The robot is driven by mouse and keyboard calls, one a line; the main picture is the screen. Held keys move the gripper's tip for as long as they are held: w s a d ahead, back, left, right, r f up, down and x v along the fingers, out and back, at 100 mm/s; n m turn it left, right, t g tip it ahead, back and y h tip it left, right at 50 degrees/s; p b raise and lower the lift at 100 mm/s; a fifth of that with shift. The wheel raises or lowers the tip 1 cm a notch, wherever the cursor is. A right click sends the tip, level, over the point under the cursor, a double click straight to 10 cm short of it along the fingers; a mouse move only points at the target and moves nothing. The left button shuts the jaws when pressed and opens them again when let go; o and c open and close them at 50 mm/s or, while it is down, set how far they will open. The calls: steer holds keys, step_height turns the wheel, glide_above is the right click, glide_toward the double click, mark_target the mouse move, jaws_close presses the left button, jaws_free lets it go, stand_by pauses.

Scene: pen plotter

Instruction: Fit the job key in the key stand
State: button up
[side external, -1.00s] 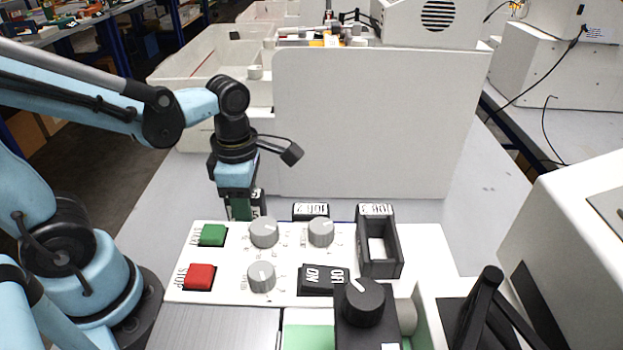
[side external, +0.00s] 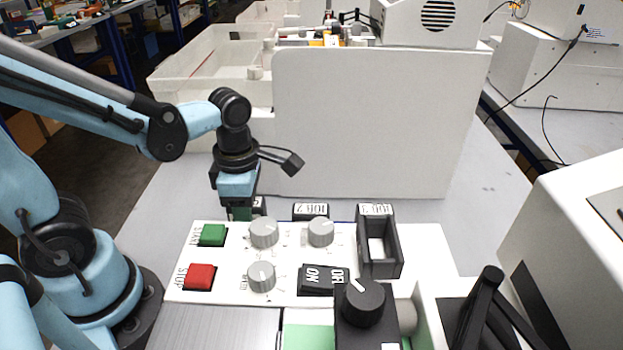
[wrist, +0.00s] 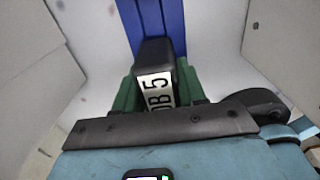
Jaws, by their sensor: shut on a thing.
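My gripper (side external: 240,213) is low behind the far-left edge of the white control panel in the side view. In the wrist view its green fingers (wrist: 155,92) are shut on the job key (wrist: 155,55), a dark block with a white label ending in "OB 5". The panel and my gripper hide the key's lower end. A dark block with a white label (side external: 259,205) shows just right of the fingers; I cannot tell whether it is the held key. I cannot surely pick out the key stand; a hollow black frame (side external: 394,249) stands on the panel's right.
The white panel (side external: 215,264) carries a green button (side external: 213,235), a red button (side external: 199,277), grey knobs (side external: 263,233) and a black switch (side external: 316,279). Labelled blocks JOB 2 (side external: 310,211) and JOB 3 (side external: 376,210) line its far edge. A tall white board (side external: 375,120) stands behind.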

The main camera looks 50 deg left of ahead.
steer(key=shift+f, duration=0.7)
steer(key=o, duration=1.1)
steer(key=shift+o, duration=0.2)
steer(key=shift+r, duration=0.1)
steer(key=shift+r, duration=5.95)
